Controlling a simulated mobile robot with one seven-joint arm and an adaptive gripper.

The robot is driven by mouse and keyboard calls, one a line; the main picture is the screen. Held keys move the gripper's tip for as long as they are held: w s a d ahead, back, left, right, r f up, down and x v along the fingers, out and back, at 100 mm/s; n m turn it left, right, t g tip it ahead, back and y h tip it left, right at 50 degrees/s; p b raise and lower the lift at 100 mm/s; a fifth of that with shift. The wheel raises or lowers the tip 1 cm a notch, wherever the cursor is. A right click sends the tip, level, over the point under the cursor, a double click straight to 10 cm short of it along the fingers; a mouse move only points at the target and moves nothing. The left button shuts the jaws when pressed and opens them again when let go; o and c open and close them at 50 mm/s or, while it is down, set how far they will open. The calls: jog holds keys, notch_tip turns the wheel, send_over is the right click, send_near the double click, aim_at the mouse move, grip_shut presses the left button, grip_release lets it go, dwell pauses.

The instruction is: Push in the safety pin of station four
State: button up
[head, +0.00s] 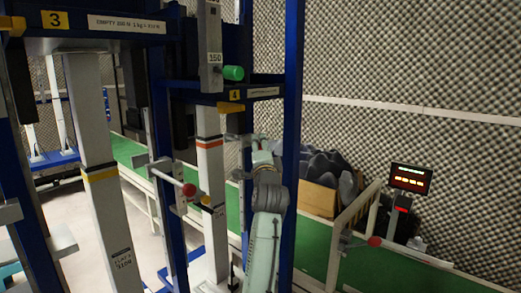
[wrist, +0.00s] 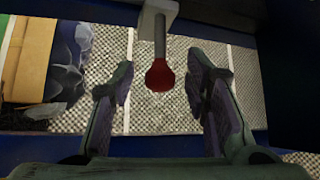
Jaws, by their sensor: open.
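A red knob (wrist: 160,76) on a grey rod (wrist: 159,38) comes out of a pale block (wrist: 160,6) in the wrist view. My gripper (wrist: 161,92) is open, with one finger on each side of the knob and a visible gap to each. In the head view the yellow number 4 plate (head: 234,95) marks station four on a blue crossbar. The knob between my fingers cannot be made out in the head view.
Another red knob (head: 189,189) on a rod sits left of my arm. A green knob (head: 233,73) is on the block marked 150. A blue post (head: 291,130) stands close to my arm. A box of dark foam (head: 322,190) and a lit display (head: 410,179) are behind.

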jog(key=shift+s, duration=0.1)
jog(key=v, duration=1.2)
